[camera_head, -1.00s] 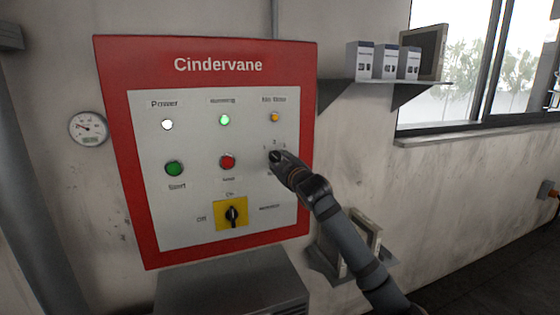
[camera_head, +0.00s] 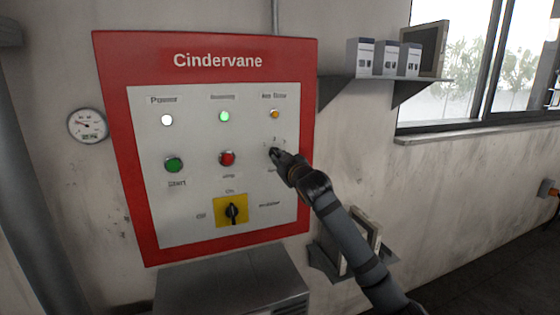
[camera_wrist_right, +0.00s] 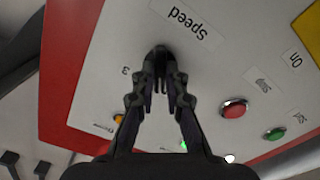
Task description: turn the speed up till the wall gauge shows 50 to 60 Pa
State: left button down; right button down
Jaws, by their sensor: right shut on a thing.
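The red-framed Cindervane control panel (camera_head: 218,252) hangs on the wall. My right gripper (camera_head: 277,155) is at the right side of its white face, below the amber lamp. In the right wrist view my right gripper (camera_wrist_right: 161,70) is shut on the dark speed knob (camera_wrist_right: 160,52), beside the "Speed" label (camera_wrist_right: 182,18). The fingers hide most of the knob, so its setting cannot be told. The round wall gauge (camera_head: 88,126) is left of the panel. Its needle leans to the upper left, but its numbers are too small to read. My left gripper is not in view.
The green start button (camera_head: 174,165), red stop button (camera_head: 227,158) and yellow-backed rotary switch (camera_head: 232,212) are left of my gripper. The white and green lamps are lit. A shelf (camera_head: 385,82) with boxes is at the right. A grey metal cabinet (camera_head: 230,285) stands below the panel.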

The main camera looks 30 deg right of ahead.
jog(key=m+b, duration=0.2)
jog(key=m, duration=0.4)
jog(key=shift+f, duration=0.1)
dwell(0.5)
jog(key=c, duration=1.4)
grip_release()
jog(key=shift+s, duration=0.25)
jog(key=shift+v, duration=3.5)
